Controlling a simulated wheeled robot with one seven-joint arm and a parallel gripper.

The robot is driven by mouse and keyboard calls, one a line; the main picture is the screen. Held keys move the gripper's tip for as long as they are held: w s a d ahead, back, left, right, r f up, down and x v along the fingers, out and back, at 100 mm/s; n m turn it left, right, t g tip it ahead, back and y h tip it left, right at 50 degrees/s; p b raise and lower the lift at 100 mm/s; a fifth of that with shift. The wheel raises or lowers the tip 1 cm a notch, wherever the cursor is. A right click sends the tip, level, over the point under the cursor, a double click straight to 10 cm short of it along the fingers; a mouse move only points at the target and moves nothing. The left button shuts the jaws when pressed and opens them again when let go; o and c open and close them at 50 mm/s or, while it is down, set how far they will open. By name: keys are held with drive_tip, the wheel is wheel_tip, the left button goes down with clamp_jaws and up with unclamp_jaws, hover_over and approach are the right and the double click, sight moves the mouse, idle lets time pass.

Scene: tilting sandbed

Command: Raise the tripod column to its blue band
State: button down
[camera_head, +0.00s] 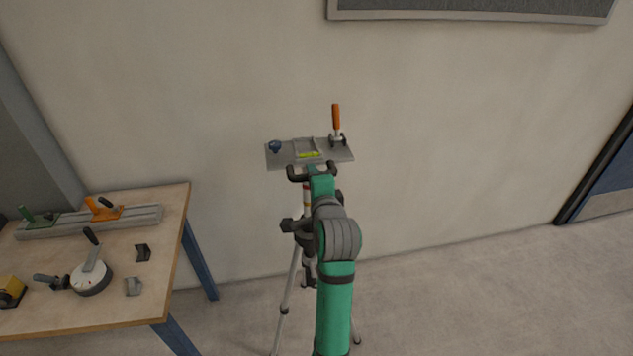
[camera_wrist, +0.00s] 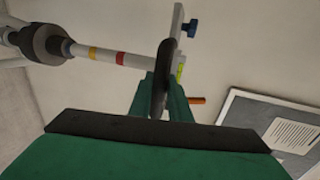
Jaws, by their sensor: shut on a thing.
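The tripod column (camera_wrist: 103,55) is a pale rod with a yellow band (camera_wrist: 92,53) and a red band (camera_wrist: 120,58) in the wrist view.
A wooden workbench (camera_head: 195,205) stands at the left with a grey rail (camera_head: 65,229), a round white-topped tool (camera_head: 91,276) and small blocks. The wall is close behind the tripod. The floor at the right is clear. A framed board (camera_head: 470,10) hangs above.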

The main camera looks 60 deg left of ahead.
drive_tip(key=shift+s+a+r, duration=0.25)
drive_tip(key=shift+s+r, duration=0.1)
drive_tip(key=c, duration=1.6)
unclamp_jaws()
drive_tip(key=shift+a, duration=0.1)
drive_tip(key=shift+c, duration=0.2)
drive_tip(key=shift+w+f, duration=0.1)
drive_tip(key=shift+f, duration=0.1)
drive_tip(key=shift+d, duration=0.25)
drive_tip(key=v, duration=1)
drive_tip(key=shift+d, duration=0.25)
